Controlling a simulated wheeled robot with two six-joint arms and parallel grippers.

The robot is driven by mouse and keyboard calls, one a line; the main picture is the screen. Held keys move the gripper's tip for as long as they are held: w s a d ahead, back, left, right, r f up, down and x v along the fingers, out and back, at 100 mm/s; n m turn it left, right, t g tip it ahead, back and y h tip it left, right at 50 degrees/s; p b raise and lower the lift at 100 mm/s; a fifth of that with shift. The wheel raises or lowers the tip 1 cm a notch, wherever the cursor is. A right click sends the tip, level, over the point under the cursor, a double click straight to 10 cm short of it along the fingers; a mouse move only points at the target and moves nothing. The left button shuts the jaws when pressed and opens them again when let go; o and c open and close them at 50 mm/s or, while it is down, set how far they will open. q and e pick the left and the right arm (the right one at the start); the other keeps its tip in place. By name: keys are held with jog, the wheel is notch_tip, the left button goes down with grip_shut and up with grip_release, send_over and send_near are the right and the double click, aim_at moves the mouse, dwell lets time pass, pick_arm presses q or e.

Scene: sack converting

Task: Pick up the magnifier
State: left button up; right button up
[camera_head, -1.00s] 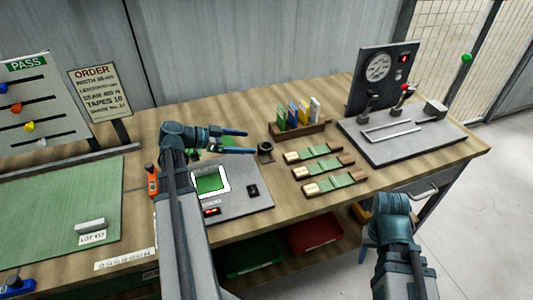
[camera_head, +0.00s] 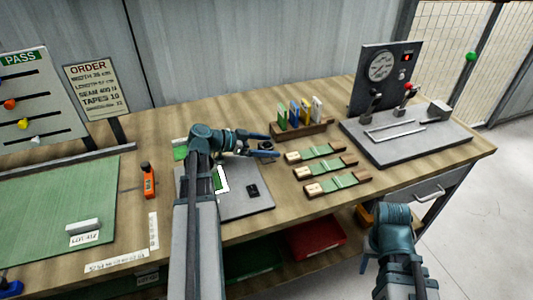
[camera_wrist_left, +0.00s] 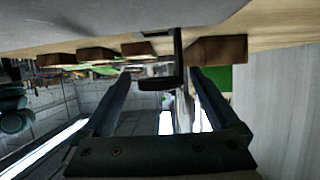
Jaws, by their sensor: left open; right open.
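The magnifier, a small dark round piece on an upright stand, shows in the left wrist view (camera_wrist_left: 157,84) between the two fingers. In the head view it is mostly hidden at the tips of my left gripper (camera_head: 269,149), above the bench behind the grey panel. My left gripper is open, its fingers (camera_wrist_left: 160,76) on either side of the magnifier with gaps visible. My right gripper (camera_head: 366,254) is low at the right, off the bench's front edge, only partly visible and empty.
A wooden rack with coloured cards (camera_head: 302,131) stands just right of my left gripper. Several wood-ended green strips (camera_head: 340,186) lie in front of it. The gauge stand (camera_head: 385,80) is at the back right. An orange tool (camera_head: 148,180) lies left of the panel (camera_head: 250,207).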

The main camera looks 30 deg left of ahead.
pick_arm(q)
jog(key=c, duration=1.5)
jog(key=shift+o, duration=0.2)
jog(key=shift+r, duration=0.1)
